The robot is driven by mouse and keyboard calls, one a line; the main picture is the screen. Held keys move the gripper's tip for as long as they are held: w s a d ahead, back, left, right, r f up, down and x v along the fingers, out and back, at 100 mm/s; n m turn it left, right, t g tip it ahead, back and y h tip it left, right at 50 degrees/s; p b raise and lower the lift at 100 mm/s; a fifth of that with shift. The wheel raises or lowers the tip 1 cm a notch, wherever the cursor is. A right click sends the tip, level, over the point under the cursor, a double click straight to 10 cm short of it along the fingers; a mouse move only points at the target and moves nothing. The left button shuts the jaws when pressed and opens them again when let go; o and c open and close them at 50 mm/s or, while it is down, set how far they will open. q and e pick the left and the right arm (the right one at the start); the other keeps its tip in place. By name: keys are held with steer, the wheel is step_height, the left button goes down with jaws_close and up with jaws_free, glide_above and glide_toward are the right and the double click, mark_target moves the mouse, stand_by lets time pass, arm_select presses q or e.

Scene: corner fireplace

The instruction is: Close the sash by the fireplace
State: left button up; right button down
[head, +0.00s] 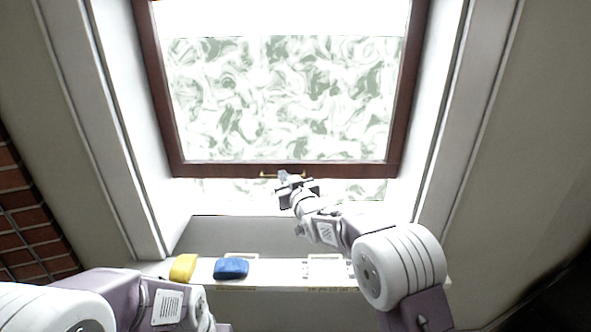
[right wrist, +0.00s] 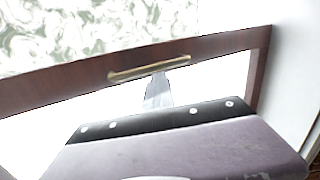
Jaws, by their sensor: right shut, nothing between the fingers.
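The sash is a dark brown wooden frame (head: 218,169) around patterned glass, with an open gap below its bottom rail. A brass handle (head: 268,175) is on the middle of that rail; it also shows in the right wrist view (right wrist: 150,67). My right gripper (head: 285,177) is shut and empty, with its fingertips at the handle. In the right wrist view the fingertips (right wrist: 158,90) reach up to the handle's lower edge; I cannot tell whether they touch it. My left arm shows at lower left, but its gripper is not in view.
A white ledge (head: 270,272) below the window bears a yellow block (head: 183,267) and a blue block (head: 231,268). Pale window reveals flank the sash. A brick wall (head: 25,220) stands at the left. The gap under the rail looks clear.

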step_height(320, 180, down, 17)
steer(key=b, duration=0.9)
steer(key=shift+w+r+b, duration=0.15)
steer(key=shift+b, duration=0.2)
steer(key=shift+r, duration=0.15)
